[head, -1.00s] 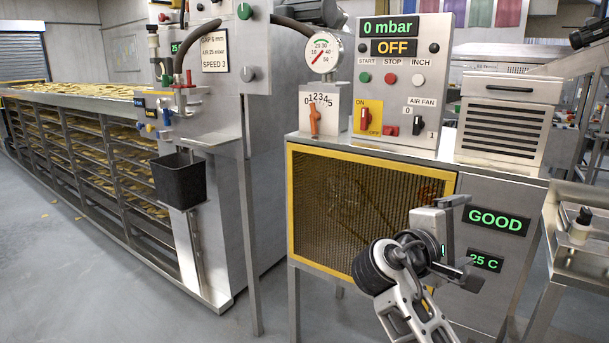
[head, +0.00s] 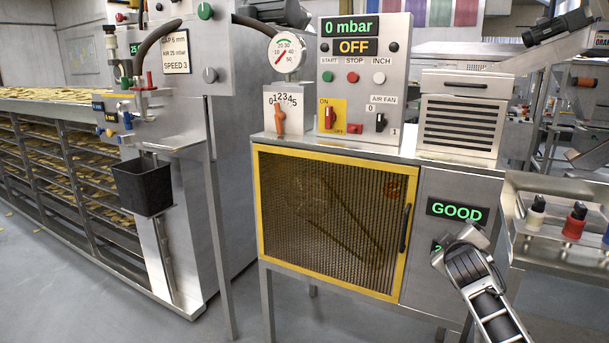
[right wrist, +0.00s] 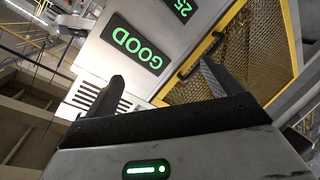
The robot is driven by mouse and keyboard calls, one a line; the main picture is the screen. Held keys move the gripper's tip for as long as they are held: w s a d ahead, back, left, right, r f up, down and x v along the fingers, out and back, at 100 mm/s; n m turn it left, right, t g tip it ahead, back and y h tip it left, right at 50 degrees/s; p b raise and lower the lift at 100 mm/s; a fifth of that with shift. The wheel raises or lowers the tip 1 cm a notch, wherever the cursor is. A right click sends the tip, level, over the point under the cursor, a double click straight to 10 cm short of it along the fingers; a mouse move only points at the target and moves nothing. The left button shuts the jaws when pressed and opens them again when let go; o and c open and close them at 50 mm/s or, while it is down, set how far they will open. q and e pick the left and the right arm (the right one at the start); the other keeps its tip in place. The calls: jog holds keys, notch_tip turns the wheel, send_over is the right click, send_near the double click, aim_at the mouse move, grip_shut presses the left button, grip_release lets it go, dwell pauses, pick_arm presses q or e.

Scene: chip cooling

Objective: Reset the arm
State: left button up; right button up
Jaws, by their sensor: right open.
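My right arm comes in from the lower right of the head view. Its gripper (head: 460,240) is in front of the grey cabinet front, beside the yellow-framed mesh door (head: 257,220), and partly covers the lower green display. The right wrist view shows the two dark fingers (right wrist: 165,82) spread apart with nothing between them. Beyond them are the GOOD display (right wrist: 136,44) and the mesh door. The GOOD display also shows in the head view (head: 457,211). My left gripper is in neither view.
The control box (head: 363,60) on the cabinet reads 0 mbar and OFF. A pressure gauge (head: 289,52) and a dial with an orange knob (head: 280,120) stand left of it. A black bin (head: 143,188) hangs further left. A steel stand with bottles (head: 574,222) is at right.

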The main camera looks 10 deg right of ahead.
jog(key=w+a+r+m+t+y, duration=0.2)
jog(key=a+r+t+y, duration=0.1)
jog(key=a+y, duration=0.15)
jog(key=s+a+f+g+y, duration=0.1)
jog(key=s+a+f+y, duration=0.1)
jog(key=s+a+f, duration=0.6)
jog(key=s+a+f+g+y, duration=0.1)
jog(key=s+a+f, duration=0.4)
jog(key=f, duration=0.5)
jog(key=s+a+f+g, duration=0.1)
jog(key=s+a+f, duration=0.1)
jog(key=s, duration=0.6)
jog(key=s+a+f+g+y, duration=0.1)
jog(key=s+a+f, duration=0.2)
jog(key=s, duration=0.5)
jog(key=s+a+f+g+y, duration=0.1)
jog(key=s+a+f+g, duration=0.1)
jog(key=s, duration=0.7)
jog(key=shift+a+f+m, duration=0.4)
jog(key=shift+a+f, duration=0.2)
jog(key=shift+f, duration=0.05)
